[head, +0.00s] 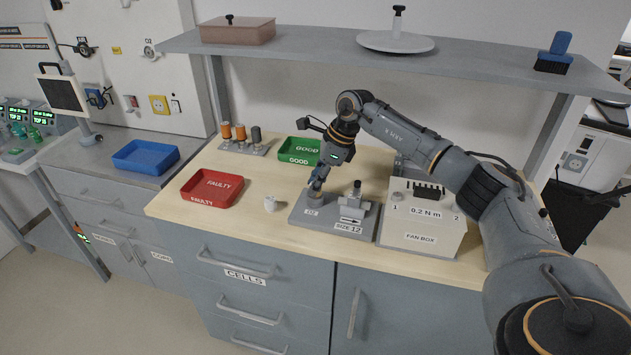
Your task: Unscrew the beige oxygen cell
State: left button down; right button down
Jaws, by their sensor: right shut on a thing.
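The beige oxygen cell (316,197) sits upright at the O2-marked end of a grey block (301,218) on the wooden bench. My right gripper (317,187) reaches down from above and is shut on the cell's top. The fingers hide part of the cell, and I cannot tell how far it is screwed in. A metal fixture (355,193) stands on the same block, by the SIZE 12 label. My left gripper is not in view.
A red FAULTY tray (212,202) and green GOOD tray (300,160) lie on the bench. Several cells (240,133) stand behind; a shelf (330,52) hangs above.

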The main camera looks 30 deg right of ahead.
jog(key=c, duration=1.2)
grip_release()
jog(key=shift+o, duration=0.2)
jog(key=m+p, duration=0.1)
jog(key=m, duration=0.2)
jog(key=shift+r+t+h, duration=0.1)
jog(key=shift+t+h, duration=0.3)
jog(key=m, duration=0.2)
jog(key=m+h+p, duration=0.1)
jog(key=m, duration=0.1)
jog(key=shift+t+h, duration=0.3)
jog(key=shift+t, duration=0.1)
jog(key=shift+m+h, duration=0.3)
jog(key=shift+m, duration=0.7)
